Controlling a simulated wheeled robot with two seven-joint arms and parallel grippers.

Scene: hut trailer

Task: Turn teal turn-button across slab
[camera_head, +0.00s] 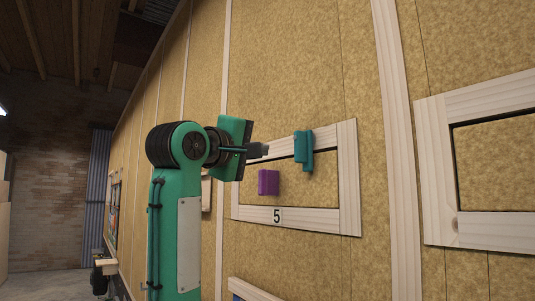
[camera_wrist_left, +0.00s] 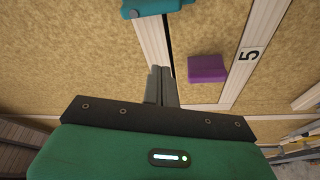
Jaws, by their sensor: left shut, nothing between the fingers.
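The teal turn-button (camera_head: 303,148) sits at the top edge of the framed slab (camera_head: 310,190). Its long part points up and down in the head view, lying over the top frame bar and the slab's upper part. It also shows at the top of the left wrist view (camera_wrist_left: 155,7). My left gripper (camera_head: 262,150) is shut and empty, to the left of the turn-button and apart from it. Its closed fingers also show in the left wrist view (camera_wrist_left: 160,86), close to the frame. My right gripper is not in view.
A purple block (camera_head: 268,182) is on the slab, below and left of the turn-button; it also shows in the left wrist view (camera_wrist_left: 207,68). A number 5 label (camera_head: 277,216) is on the lower frame bar. Another wooden frame (camera_head: 437,170) is at the right.

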